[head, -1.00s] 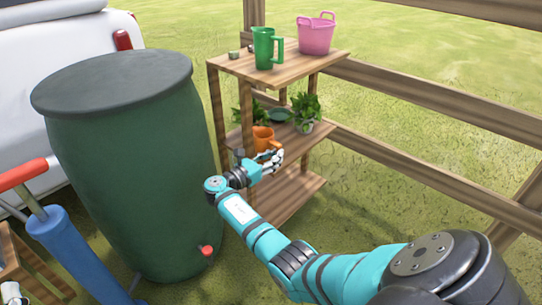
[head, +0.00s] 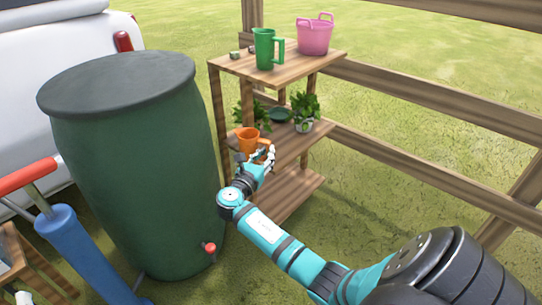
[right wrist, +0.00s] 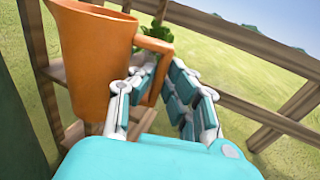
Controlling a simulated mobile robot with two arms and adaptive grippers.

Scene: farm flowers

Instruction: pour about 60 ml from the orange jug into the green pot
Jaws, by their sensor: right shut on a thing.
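The orange jug (head: 247,139) is at the front left of the shelf rack's middle board, nearly upright. My right gripper (head: 268,155) is shut on its handle, to the right of its body. The right wrist view shows the jug (right wrist: 95,60) large, with the fingers (right wrist: 160,95) around the handle; its contents are hidden. I cannot tell if the jug's base touches the board. A dark green, low round thing (head: 279,115) sits on the middle board behind; I cannot tell if it is the green pot. A small white piece at the bottom left may be my left gripper (head: 23,298).
The wooden rack (head: 292,72) holds a green jug (head: 264,50) and a pink tub (head: 315,36) on top. Leafy plants (head: 304,107) stand on the middle board. A large green barrel (head: 135,170) is close on the left. A fence (head: 430,102) runs behind.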

